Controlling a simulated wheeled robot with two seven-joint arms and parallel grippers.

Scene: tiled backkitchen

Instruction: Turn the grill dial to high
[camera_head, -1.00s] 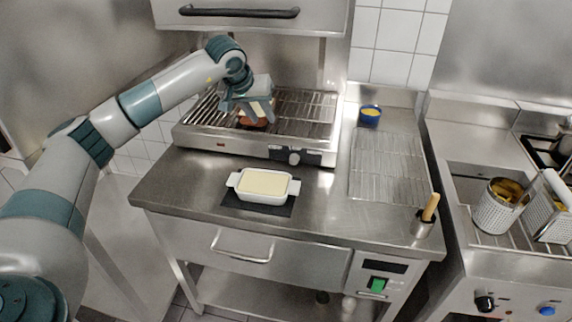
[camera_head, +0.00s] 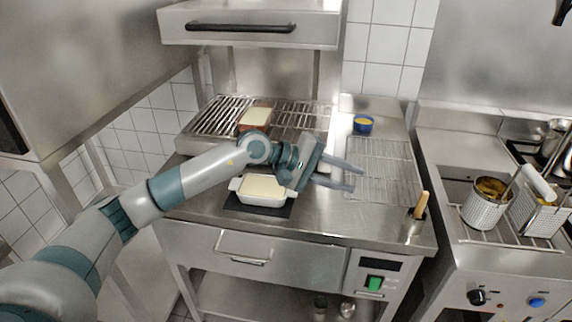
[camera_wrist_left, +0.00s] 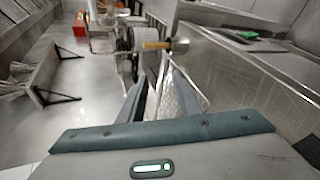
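The grill (camera_head: 205,118) stands at the back of the steel counter, with a rack of bars on top. Its front dial is hidden behind my left wrist and hand in the head view. My left gripper (camera_head: 357,180) is in front of the grill's right end, above the counter and beside the wire rack. Its two fingers are apart and point right, with nothing between them. The fingers also show apart in the left wrist view (camera_wrist_left: 161,85). My right gripper is not in view.
A toast-like slice with a pale top (camera_head: 256,117) lies on the grill. A white dish (camera_head: 262,190) sits under my forearm. A blue bowl (camera_head: 363,124), wire rack (camera_head: 385,165) and wooden-handled tool (camera_head: 421,206) are at the right. Fryer baskets (camera_head: 486,205) stand beyond.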

